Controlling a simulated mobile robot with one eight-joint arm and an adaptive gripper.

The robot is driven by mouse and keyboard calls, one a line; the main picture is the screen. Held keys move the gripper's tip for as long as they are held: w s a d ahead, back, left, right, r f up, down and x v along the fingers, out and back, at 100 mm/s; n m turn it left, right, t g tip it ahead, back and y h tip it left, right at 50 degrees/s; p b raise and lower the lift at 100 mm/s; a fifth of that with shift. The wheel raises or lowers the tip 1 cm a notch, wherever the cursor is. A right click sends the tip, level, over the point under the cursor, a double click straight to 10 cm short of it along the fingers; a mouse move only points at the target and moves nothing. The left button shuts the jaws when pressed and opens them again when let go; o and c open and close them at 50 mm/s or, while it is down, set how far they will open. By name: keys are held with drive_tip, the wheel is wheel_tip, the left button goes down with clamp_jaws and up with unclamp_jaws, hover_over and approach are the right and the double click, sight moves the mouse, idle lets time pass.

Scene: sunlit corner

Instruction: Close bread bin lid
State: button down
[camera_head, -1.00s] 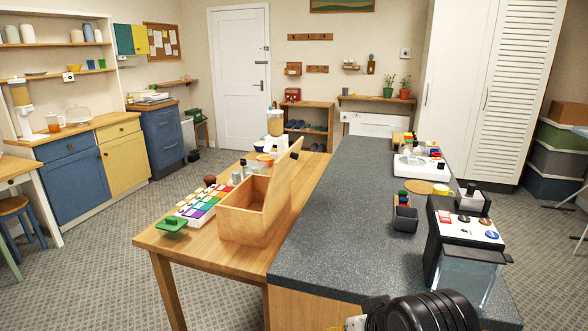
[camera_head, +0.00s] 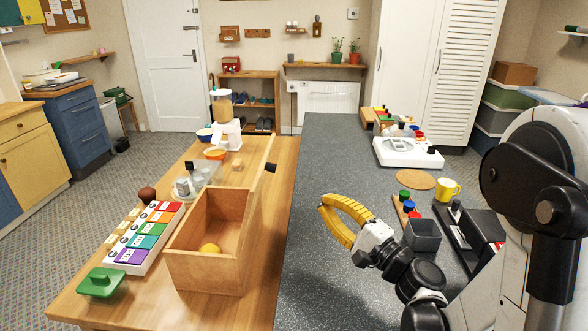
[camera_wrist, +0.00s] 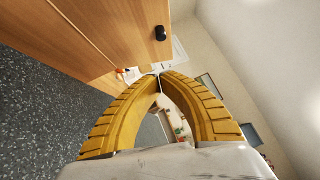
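The wooden bread bin (camera_head: 205,272) stands on the wooden table with its top open. Its lid (camera_head: 254,195) stands up steeply along the bin's right side, with a black knob (camera_head: 270,168) near its upper edge. A round yellow item (camera_head: 210,248) lies inside the bin. My gripper (camera_head: 322,204) has yellow fingers and is right of the lid, over the grey counter, apart from the lid. In the wrist view the fingertips (camera_wrist: 160,77) meet with nothing between them. The lid's wooden face (camera_wrist: 95,35) and knob (camera_wrist: 160,33) show beyond them.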

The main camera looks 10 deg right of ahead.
drive_tip(key=w+a+r+p, duration=0.3)
drive_tip(key=w+a+p, duration=0.1)
drive_tip(key=w+a, duration=0.4)
drive_tip(key=shift+w+a, duration=0.3)
drive_tip(key=shift+a, duration=0.25)
drive_tip(key=shift+r, duration=0.1)
